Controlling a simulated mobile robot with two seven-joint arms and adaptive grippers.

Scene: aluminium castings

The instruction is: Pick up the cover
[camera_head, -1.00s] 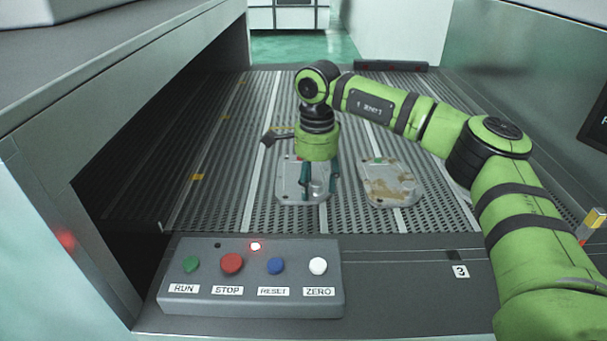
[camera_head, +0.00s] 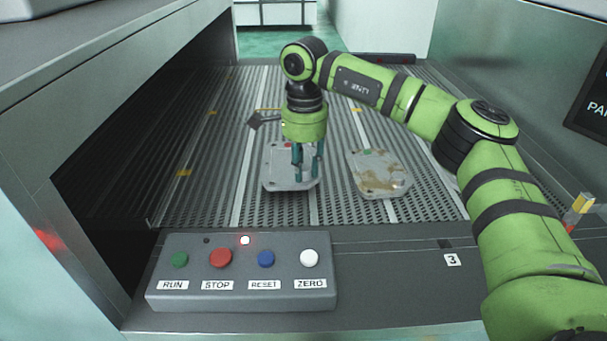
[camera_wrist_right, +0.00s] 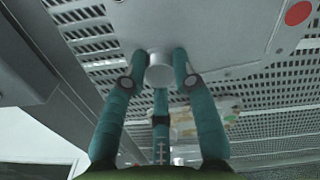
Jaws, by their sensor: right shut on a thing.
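A flat grey cast cover (camera_head: 274,178) with a red dot is under my right gripper (camera_head: 307,174) in the head view. In the right wrist view the cover (camera_wrist_right: 215,30) fills the top, and its round boss (camera_wrist_right: 160,72) sits between the teal fingers of my right gripper (camera_wrist_right: 158,70). The gripper is shut on that boss. I cannot tell whether the cover is clear of the belt. A second cover (camera_head: 378,172), brown-stained with a green dot, lies to the right. My left gripper is not in view.
The slotted metal belt (camera_head: 225,190) runs back between a dark tunnel opening on the left and a wall on the right. A button box (camera_head: 240,270) with RUN, STOP, RESET and ZERO buttons stands at the front. A dark bar (camera_head: 385,58) lies at the back.

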